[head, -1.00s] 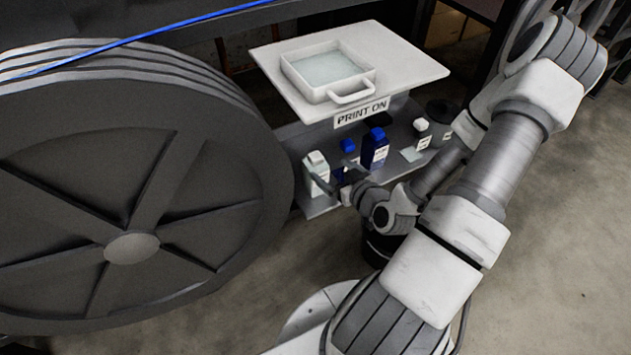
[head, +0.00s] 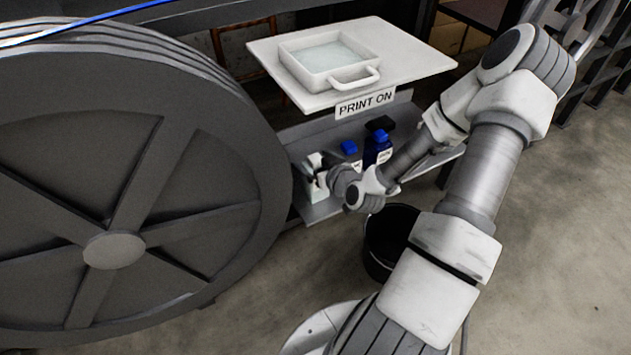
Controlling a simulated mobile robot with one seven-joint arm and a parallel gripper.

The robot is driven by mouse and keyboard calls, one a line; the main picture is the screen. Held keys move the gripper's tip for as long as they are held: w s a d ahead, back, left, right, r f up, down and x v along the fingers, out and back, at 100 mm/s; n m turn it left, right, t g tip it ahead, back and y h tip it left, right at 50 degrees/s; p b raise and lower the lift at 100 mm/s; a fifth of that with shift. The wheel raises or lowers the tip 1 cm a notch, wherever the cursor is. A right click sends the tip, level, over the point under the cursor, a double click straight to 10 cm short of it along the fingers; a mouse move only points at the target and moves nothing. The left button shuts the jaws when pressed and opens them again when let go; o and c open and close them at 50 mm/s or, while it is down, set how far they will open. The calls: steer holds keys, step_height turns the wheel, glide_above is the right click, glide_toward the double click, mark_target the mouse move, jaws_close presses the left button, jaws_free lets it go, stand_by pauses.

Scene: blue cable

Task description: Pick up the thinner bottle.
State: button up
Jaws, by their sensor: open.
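A white bottle (head: 310,180) stands upright at the left end of the grey shelf (head: 318,211). A blue bottle (head: 378,147) stands further right and back, with a smaller blue-capped bottle (head: 349,149) to its left. I cannot tell for certain which bottle is the thinner one. My gripper (head: 322,170) is open at the right side of the white bottle and partly covers it. Whether the fingers are around it or just beside it, or touch it, I cannot tell. My arm hides the shelf's right part.
A large grey reel (head: 225,120) stands close on the left. A black bucket (head: 385,255) is on the floor below.

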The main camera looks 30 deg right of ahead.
steer(key=shift+x, duration=1.1)
jaws_close()
